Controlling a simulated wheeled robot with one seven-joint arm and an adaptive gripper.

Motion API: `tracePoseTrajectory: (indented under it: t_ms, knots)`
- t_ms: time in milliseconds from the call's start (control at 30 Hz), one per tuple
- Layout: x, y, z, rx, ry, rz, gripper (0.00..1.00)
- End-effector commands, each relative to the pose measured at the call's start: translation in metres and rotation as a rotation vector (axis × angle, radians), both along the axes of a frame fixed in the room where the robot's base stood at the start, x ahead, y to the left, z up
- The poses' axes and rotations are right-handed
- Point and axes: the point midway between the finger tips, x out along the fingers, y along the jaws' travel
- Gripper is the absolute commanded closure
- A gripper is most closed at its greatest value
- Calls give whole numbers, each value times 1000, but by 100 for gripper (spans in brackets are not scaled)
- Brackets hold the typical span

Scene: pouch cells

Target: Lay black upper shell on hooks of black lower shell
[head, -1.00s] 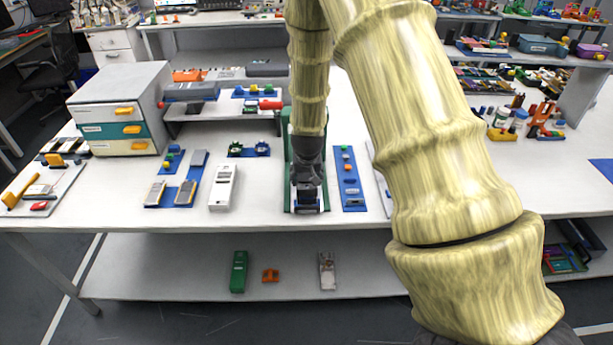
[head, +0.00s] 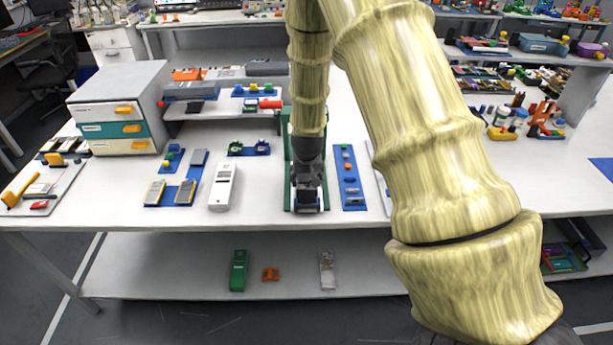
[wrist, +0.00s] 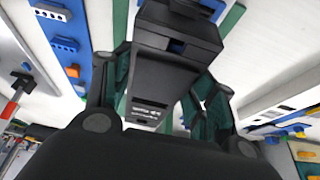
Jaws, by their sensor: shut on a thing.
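My gripper (head: 307,188) is over the front part of a green tray (head: 288,160) on the table. In the wrist view, my gripper (wrist: 160,92) is shut on a black shell (wrist: 158,82) with small white print, one finger on each side. A black part with a blue patch inside (wrist: 180,40) shows just beyond it, apparently the lower shell. I cannot tell whether the two touch or whether the hooks are engaged. In the head view my wrist and fingers hide most of both shells.
A blue strip with small parts (head: 347,175) lies close to the right of the green tray. A white handset-like shell (head: 222,188) and a blue tray with grey parts (head: 171,198) lie to the left. A drawer cabinet (head: 118,110) stands at the far left.

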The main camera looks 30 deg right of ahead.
Motion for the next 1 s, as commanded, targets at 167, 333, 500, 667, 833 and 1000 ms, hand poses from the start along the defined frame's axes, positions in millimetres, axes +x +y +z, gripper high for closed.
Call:
tracePoseTrajectory:
  t_ms: [167, 333, 500, 667, 833, 1000]
  knots:
    - [0, 0, -4, 0, 0, 0, 68]
    - [0, 0, -7, 0, 0, 0, 68]
    - [0, 0, -10, 0, 0, 0, 68]
    - [0, 0, -13, -1, -1, 0, 68]
    - [0, 0, -15, -1, -1, 0, 38]
    - [0, 0, -15, -1, -1, 0, 18]
